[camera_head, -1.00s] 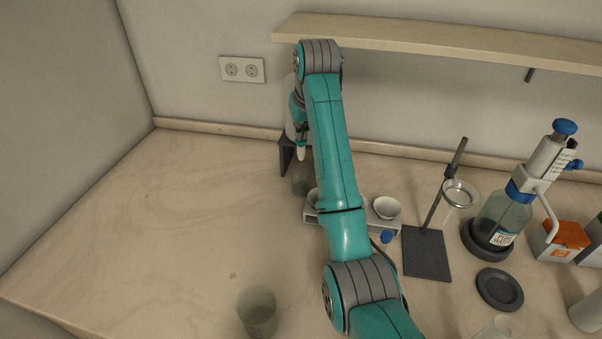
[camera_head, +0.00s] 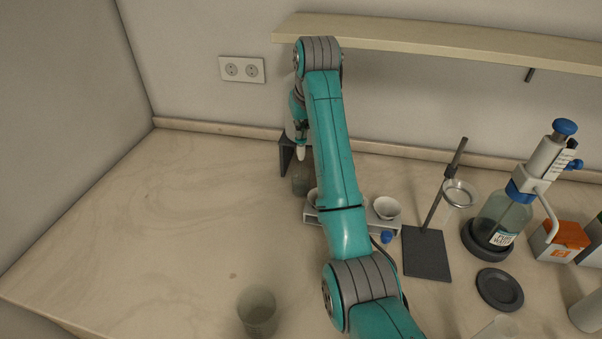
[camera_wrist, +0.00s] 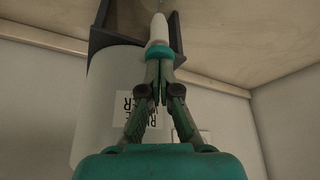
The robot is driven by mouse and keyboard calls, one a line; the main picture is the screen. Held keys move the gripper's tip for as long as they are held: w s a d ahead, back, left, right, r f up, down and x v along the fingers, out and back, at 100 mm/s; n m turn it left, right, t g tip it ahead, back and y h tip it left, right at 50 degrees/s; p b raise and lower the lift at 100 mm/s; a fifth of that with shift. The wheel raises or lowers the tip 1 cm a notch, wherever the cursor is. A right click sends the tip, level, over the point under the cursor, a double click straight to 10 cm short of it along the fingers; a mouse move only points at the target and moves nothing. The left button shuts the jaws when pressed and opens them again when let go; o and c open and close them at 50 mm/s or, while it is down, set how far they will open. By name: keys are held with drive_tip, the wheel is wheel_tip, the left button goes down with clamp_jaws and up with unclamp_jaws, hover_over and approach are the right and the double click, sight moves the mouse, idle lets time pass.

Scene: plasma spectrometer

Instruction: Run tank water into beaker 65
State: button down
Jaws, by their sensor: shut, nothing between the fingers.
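The water tank (camera_wrist: 104,100) is a pale cylinder with a partly hidden upside-down label (camera_wrist: 140,106) in the wrist view. It sits on a dark stand (camera_head: 287,157), mostly behind my arm in the head view. A white spout (camera_wrist: 159,30) with a teal collar shows just beyond my fingers. My gripper (camera_wrist: 157,84) is shut and empty, its fingertips close to the collar; whether they touch is unclear. A glass beaker (camera_head: 302,181) stands below the spout, partly behind my arm. No number is readable on it, and its water level cannot be told.
Another glass beaker (camera_head: 257,313) stands at the front. White bowls (camera_head: 386,208) on a rack, a ring stand (camera_head: 427,255), a dispenser bottle (camera_head: 503,220) and a dark disc (camera_head: 499,290) are to the right. A shelf (camera_head: 440,40) hangs above. The left counter is clear.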

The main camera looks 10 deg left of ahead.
drive_tip(key=shift+r, duration=1)
idle(0.7)
drive_tip(key=shift+r, duration=2.5)
